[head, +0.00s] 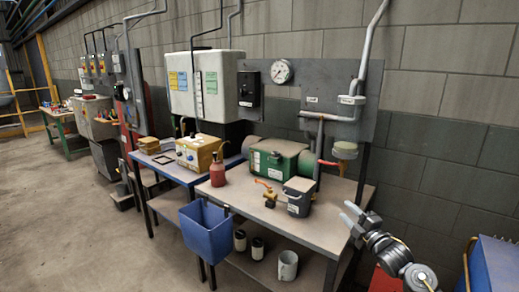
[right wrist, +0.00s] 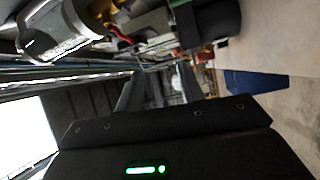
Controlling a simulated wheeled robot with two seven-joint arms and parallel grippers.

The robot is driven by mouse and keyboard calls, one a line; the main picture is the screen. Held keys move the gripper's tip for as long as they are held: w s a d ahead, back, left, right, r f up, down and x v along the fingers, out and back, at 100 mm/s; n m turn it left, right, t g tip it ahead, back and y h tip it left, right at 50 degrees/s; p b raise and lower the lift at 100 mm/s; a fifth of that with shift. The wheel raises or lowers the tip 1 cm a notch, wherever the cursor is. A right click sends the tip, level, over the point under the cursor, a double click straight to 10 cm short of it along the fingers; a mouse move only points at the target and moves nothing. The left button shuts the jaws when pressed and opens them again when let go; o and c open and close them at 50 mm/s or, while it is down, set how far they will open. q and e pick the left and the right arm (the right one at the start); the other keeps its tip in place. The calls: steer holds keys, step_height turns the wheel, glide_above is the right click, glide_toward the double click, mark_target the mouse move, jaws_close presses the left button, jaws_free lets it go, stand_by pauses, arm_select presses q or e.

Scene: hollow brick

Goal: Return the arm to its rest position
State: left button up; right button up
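My right arm comes in at the lower right of the head view. Its gripper (head: 347,215) is beside the right end of the workbench (head: 240,197), with its fingers pointing left. The two fingers stand apart with nothing visible between them. In the right wrist view a dark housing with a green light fills the bottom, and I cannot make out the fingertips. My left arm and gripper are not in view.
On the bench are a dark grey lidded container (head: 298,199), a brass valve with an orange handle (head: 269,197), a green box (head: 277,160) and a red bottle (head: 217,172). A blue bin (head: 206,229) hangs in front. A blue cabinet (head: 497,263) stands at the right. Floor at left is clear.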

steer(key=w+d+m+t+h, duration=0.1)
steer(key=w+d+m+h, duration=0.1)
steer(key=d+m+h, duration=1.05)
steer(key=s+a+f+m+g+y, duration=0.1)
steer(key=s+a+f+m+g, duration=0.15)
steer(key=s+f, duration=0.7)
steer(key=s+a+f+m+g+y, duration=0.1)
steer(key=s+f+g+y, duration=0.15)
steer(key=f, duration=1.35)
steer(key=s+a+f+m+g+y, duration=0.1)
steer(key=s+a+f+m+g, duration=0.3)
steer(key=f, duration=0.9)
steer(key=s+a+f+n+g, duration=0.1)
steer(key=s+f+g, duration=0.1)
steer(key=s+f, duration=0.95)
steer(key=s+f+n+g, duration=0.1)
steer(key=s+f+g, duration=0.1)
steer(key=s+f, duration=0.9)
steer(key=s+a+f+g, duration=0.2)
steer(key=s, duration=1.4)
steer(key=s+a+f+g, duration=0.2)
steer(key=s+g, duration=0.1)
steer(key=s, duration=1.3)
steer(key=shift+a+f, duration=0.15)
steer(key=shift+a, duration=0.1)
